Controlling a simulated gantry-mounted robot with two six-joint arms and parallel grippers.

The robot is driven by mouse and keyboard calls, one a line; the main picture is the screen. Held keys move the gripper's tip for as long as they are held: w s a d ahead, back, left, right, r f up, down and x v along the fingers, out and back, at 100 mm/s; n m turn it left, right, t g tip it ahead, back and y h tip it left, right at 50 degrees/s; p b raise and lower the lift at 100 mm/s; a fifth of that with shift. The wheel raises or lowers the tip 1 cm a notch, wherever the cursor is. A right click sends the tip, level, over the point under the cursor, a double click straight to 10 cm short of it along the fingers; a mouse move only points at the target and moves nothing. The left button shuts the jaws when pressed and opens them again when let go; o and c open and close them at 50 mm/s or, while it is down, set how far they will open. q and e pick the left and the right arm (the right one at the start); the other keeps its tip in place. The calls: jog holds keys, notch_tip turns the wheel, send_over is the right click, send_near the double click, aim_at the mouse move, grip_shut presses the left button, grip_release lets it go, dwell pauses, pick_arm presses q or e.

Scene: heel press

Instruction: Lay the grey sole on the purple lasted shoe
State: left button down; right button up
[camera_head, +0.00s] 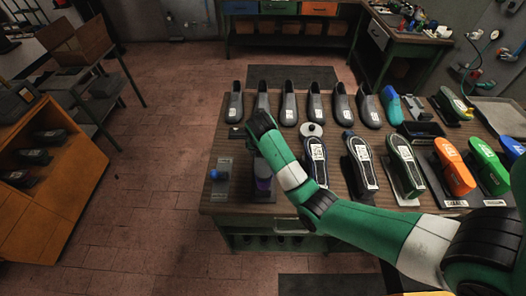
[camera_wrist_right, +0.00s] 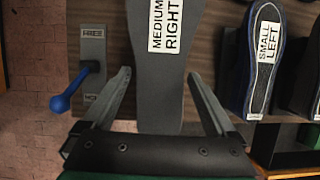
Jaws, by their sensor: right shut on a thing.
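The grey sole (camera_wrist_right: 160,103), with a white label reading MEDIUM RIGHT, runs up the middle of the right wrist view. My right gripper (camera_wrist_right: 160,82) has one finger on each side of it and is shut on it. In the head view my right arm reaches in from the right and hides the fingers and most of the sole. I cannot tell whether the sole touches the shoe. My left gripper is not in view.
A blue-knobbed lever (camera_wrist_right: 72,92) on a grey FREE/HOLD plate stands left of the sole. A shoe labelled SMALL LEFT (camera_wrist_right: 264,65) stands to the right. Several dark shoes (camera_head: 313,103) line the bench's back; coloured lasted shoes (camera_head: 453,168) stand at its right.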

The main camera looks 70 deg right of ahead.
jog(key=shift+f+b, duration=0.45)
jog(key=shift+f, duration=0.05)
jog(key=o, duration=1.1)
jog(key=shift+r, duration=0.15)
jog(key=p+v, duration=0.4)
jog(key=v, duration=0.3)
jog(key=shift+r, duration=0.25)
jog(key=p+v, duration=0.4)
jog(key=p, duration=0.1)
jog(key=shift+a+p, duration=0.15)
jog(key=shift+p, duration=0.2)
jog(key=shift+f, duration=0.1)
